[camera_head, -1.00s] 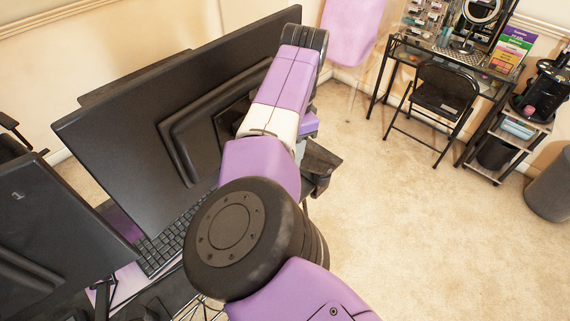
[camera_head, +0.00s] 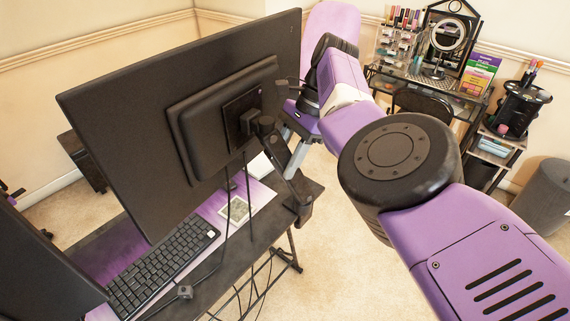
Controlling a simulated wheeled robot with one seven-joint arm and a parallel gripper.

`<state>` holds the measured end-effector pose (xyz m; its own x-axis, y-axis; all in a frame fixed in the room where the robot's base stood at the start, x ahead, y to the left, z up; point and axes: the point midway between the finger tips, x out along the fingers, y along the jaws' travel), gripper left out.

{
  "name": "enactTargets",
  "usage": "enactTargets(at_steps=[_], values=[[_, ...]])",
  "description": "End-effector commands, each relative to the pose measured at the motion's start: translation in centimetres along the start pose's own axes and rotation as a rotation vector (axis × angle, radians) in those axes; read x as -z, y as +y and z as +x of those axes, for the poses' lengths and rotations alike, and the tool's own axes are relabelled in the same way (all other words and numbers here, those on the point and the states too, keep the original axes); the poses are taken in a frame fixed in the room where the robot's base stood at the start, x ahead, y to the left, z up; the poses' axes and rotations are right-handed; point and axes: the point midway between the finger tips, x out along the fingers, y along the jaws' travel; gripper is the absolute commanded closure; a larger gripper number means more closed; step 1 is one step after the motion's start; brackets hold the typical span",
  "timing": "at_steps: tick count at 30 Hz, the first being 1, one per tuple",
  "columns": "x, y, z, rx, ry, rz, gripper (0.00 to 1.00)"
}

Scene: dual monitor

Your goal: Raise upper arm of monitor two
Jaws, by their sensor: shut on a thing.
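Two black monitors show from behind. The larger one (camera_head: 120,130) stands tilted at centre left on a black monitor arm. The arm's upper link (camera_head: 277,158) slopes down to the right from the mount behind the screen to a lower joint (camera_head: 303,207). The other monitor (camera_head: 35,275) is cut off at the lower left. My gripper (camera_head: 290,165) shows as grey fingers below a purple palm, right of the larger monitor. It is shut on the upper link of the monitor arm; the exact contact is partly hidden.
A black desk with a purple mat (camera_head: 210,207) holds a keyboard (camera_head: 165,265) below the monitors. Cables hang by the desk edge. A vanity table, folding chair (camera_head: 425,103), shelf and grey bin (camera_head: 545,200) stand at the back right. Carpet at centre is clear.

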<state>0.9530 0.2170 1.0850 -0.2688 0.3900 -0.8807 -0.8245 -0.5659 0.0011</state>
Motion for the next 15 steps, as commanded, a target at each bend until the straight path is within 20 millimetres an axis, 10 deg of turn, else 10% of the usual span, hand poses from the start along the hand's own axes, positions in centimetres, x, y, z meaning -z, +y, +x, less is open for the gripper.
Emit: enactTargets(at_steps=[14,15], values=[[0.16,0.05,-0.42,0.004,-0.008,0.006,1.00],[0.17,0.05,-0.43,0.004,-0.008,0.006,0.54]])
